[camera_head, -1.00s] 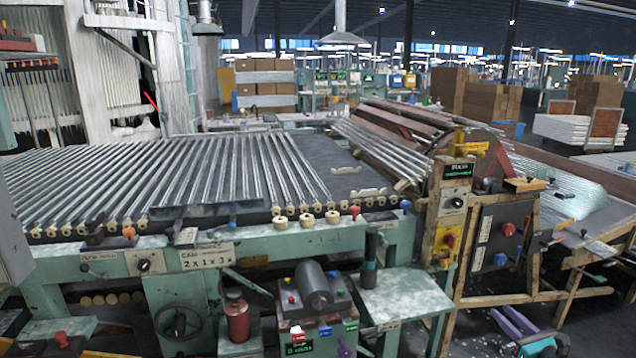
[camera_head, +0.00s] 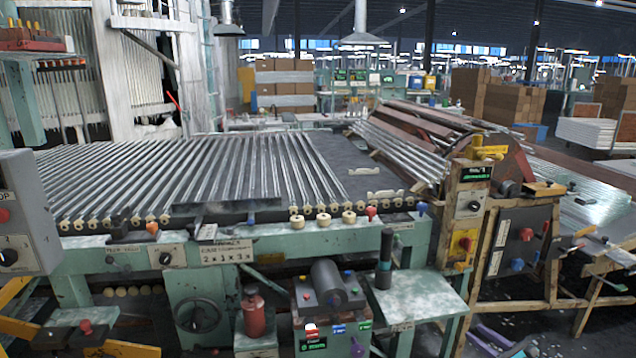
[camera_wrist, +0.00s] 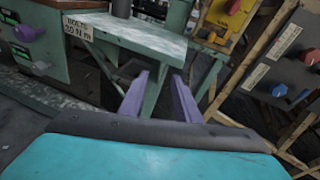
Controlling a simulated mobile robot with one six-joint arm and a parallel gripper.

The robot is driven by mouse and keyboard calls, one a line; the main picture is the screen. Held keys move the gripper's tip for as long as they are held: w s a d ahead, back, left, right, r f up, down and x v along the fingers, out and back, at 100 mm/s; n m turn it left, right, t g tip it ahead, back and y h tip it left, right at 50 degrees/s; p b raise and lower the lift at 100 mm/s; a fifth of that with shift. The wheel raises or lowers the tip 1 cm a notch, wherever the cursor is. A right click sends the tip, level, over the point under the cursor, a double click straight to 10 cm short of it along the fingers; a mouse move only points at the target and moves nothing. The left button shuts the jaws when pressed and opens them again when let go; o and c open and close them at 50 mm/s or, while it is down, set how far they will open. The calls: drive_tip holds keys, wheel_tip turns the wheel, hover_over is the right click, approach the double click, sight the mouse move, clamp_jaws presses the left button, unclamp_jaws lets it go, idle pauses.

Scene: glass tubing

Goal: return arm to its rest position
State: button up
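My gripper (camera_wrist: 160,78) shows in the wrist view as two purple fingers with a clear gap between them. It is open and nothing is between the fingers. Beyond the fingertips in that view are the pale green side table (camera_wrist: 135,36) and its legs. In the head view, part of my gripper (camera_head: 490,338) shows at the bottom edge, right of the side table (camera_head: 418,295) and in front of the wooden-framed control stand (camera_head: 522,240). The rest of my arm is mostly cut off by the frame.
A green conveyor machine (camera_head: 290,242) carries rows of glass tubes (camera_head: 215,170). A red canister (camera_head: 253,315) and a small motor unit (camera_head: 335,285) stand at its front. A grey control box (camera_head: 25,215) is close at left. Open floor shows at lower right.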

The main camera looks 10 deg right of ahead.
drive_tip(key=w+a+f+n+g+y+p, duration=0.1)
drive_tip(key=a+f+n+g+y, duration=0.15)
drive_tip(key=a+f, duration=0.45)
drive_tip(key=w+a+f+n+g+y, duration=0.1)
drive_tip(key=a+f+n+g, duration=0.2)
drive_tip(key=a, duration=0.7)
drive_tip(key=a+f+n+g+y+p, duration=0.1)
drive_tip(key=a+f+n+g, duration=0.1)
drive_tip(key=a+f+n, duration=0.5)
drive_tip(key=s+a+f+n+g+p, duration=0.1)
drive_tip(key=s+a+f+n+g, duration=0.25)
drive_tip(key=a, duration=0.45)
drive_tip(key=s+a+f+n+g, duration=0.2)
drive_tip(key=s+a+f+g, duration=0.15)
drive_tip(key=a, duration=0.45)
drive_tip(key=s+a+f+n+g+h, duration=0.2)
drive_tip(key=s+n, duration=0.3)
drive_tip(key=s, duration=0.2)
drive_tip(key=s+a+f+n+g+h+p, duration=0.1)
drive_tip(key=s+a+f+n+g+h, duration=0.1)
drive_tip(key=s+n, duration=0.3)
drive_tip(key=s+a+f+n+g+h+p, duration=0.1)
drive_tip(key=s+a+f+n+g+h, duration=0.1)
drive_tip(key=s+n, duration=0.3)
drive_tip(key=s+a, duration=0.1)
drive_tip(key=s, duration=0.3)
drive_tip(key=shift+a+g, duration=0.35)
